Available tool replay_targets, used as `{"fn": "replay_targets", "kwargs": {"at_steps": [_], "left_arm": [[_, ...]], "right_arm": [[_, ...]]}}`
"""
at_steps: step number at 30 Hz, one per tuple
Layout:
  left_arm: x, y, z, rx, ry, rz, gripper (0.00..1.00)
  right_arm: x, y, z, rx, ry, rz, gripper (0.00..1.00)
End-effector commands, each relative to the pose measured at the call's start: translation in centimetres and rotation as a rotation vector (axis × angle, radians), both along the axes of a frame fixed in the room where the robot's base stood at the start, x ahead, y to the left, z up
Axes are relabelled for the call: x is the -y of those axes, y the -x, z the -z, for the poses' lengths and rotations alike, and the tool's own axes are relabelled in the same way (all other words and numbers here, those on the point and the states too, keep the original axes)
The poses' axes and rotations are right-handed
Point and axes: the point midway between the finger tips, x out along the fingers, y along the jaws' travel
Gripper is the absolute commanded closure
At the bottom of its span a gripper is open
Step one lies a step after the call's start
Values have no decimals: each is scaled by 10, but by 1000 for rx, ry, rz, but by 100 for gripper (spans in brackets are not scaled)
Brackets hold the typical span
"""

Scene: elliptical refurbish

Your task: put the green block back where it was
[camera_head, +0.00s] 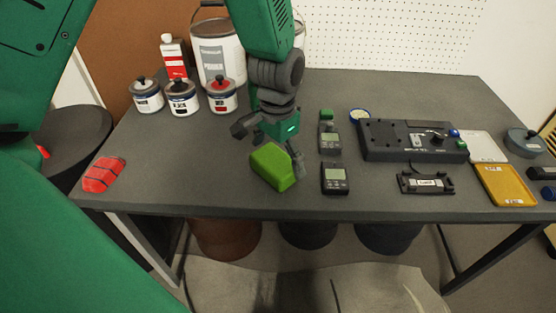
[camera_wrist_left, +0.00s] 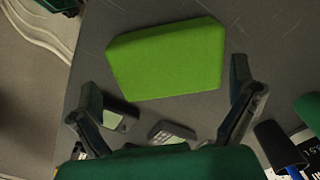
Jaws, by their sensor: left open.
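The green block (camera_head: 272,167) is on the grey table near its front edge, left of two small dark meters. It lies at an angle. In the left wrist view the green block (camera_wrist_left: 167,60) fills the upper middle, beyond and between the spread fingers. My left gripper (camera_head: 268,147) hangs just above and behind the block, with its fingers apart. The same gripper (camera_wrist_left: 165,95) shows open and empty in the left wrist view. Whether a finger touches the block I cannot tell. My right gripper is not in view.
Dark meters (camera_head: 335,178) and (camera_head: 329,138) stand right of the block, close to the gripper. A black device (camera_head: 385,142), yellow tray (camera_head: 503,186) and white tray (camera_head: 487,147) are further right. A red block (camera_head: 103,174) lies far left. Paint cans (camera_head: 183,101) stand behind.

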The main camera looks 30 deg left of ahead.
Motion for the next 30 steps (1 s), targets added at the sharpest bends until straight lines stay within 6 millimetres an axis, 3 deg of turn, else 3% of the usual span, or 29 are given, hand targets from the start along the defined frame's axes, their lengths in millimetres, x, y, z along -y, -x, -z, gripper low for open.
{"fn": "replay_targets", "kwargs": {"at_steps": [1,6,12,18,30], "left_arm": [[-1,-1,-15,6,1,-2,0],[-2,-1,-52,4,3,-1,0],[-1,-2,-85,3,2,-2,0],[0,-1,-96,0,-1,-1,0],[-1,-1,-96,0,1,-1,0]], "right_arm": [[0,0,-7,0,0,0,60],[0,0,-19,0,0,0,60],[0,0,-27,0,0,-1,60],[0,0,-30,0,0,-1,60],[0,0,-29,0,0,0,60]]}}
